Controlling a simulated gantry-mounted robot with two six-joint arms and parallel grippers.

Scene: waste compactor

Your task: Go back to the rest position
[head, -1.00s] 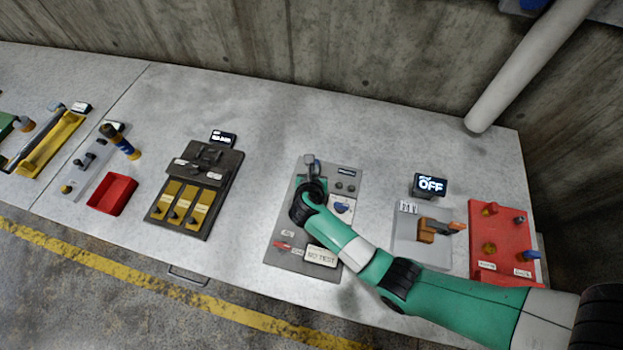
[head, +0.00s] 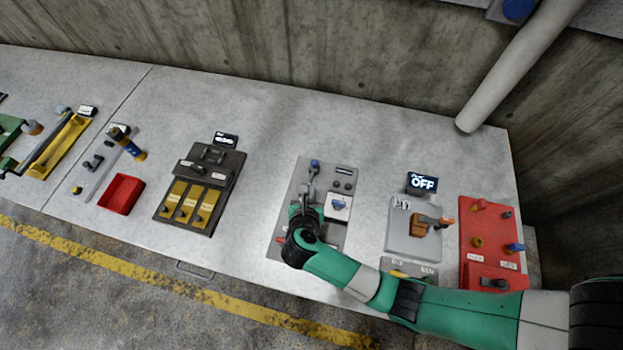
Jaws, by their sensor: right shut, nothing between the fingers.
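My right gripper (head: 308,196) is shut and empty, and hangs over the grey control panel (head: 335,238) in the middle of the table. The green arm comes in from the lower right and its black wrist covers the lower left of the panel. A blue-tipped part (head: 314,163) stands at the panel's top, just beyond the fingers; I cannot tell whether they touch it. A white block with a blue knob (head: 338,206) sits on the panel to the right of the gripper. My left gripper is not in view.
The table (head: 270,125) is clear at the back. To the left are a dark panel with yellow strips (head: 193,207), a red tray (head: 121,195) and a yellow fixture (head: 62,146). To the right are a display reading OFF (head: 422,183), an orange-handled switch (head: 424,225) and a red panel (head: 490,228).

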